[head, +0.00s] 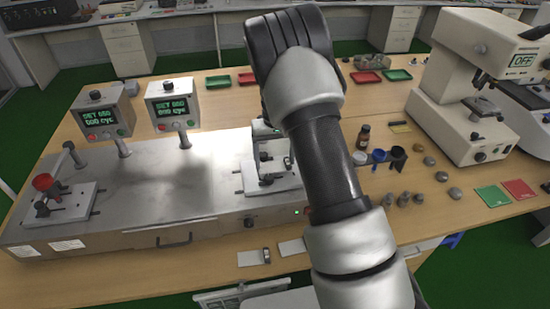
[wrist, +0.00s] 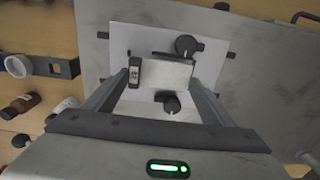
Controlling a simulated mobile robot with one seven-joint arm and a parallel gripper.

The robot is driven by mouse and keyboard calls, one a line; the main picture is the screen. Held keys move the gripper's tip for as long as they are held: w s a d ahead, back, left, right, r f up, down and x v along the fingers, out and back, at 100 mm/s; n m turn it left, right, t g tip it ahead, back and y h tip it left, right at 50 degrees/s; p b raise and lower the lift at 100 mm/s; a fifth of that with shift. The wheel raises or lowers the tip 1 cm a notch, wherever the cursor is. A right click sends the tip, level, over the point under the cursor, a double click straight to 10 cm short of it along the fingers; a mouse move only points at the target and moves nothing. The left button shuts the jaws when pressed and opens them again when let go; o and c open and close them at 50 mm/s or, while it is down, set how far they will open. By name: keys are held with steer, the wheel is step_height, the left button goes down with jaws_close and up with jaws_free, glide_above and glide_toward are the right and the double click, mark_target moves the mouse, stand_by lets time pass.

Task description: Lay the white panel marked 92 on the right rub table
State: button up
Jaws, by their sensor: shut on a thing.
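The right rub table is a white plate (head: 270,180) on the right part of the grey machine, partly hidden behind my arm in the head view. In the wrist view the right rub table (wrist: 120,40) lies below my gripper (wrist: 162,77). My gripper is shut on a small white panel (wrist: 168,75) with a dark tag at its left end; the mark on it is too small to read. The panel is over the middle of the table, between two dark round-headed clamps (wrist: 187,46). I cannot tell whether it touches the table.
The left rub table (head: 80,195) carries a red-topped fitting. Two display boxes (head: 172,104) stand behind. Other pale panels (head: 250,258) lie at the bench's front edge. Bottles (head: 363,137) and small weights (head: 404,199) stand right of the machine, with a microscope (head: 470,100) beyond.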

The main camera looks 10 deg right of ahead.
stand_by(0.3)
steer(key=shift+f+b, duration=0.4)
steer(key=shift+f, duration=0.1)
steer(key=shift+f+b, duration=0.25)
steer(key=shift+b, duration=0.05)
stand_by(0.4)
steer(key=o, duration=1.1)
steer(key=shift+r, duration=0.1)
steer(key=shift+r+p, duration=1.95)
steer(key=shift+r, duration=1.5)
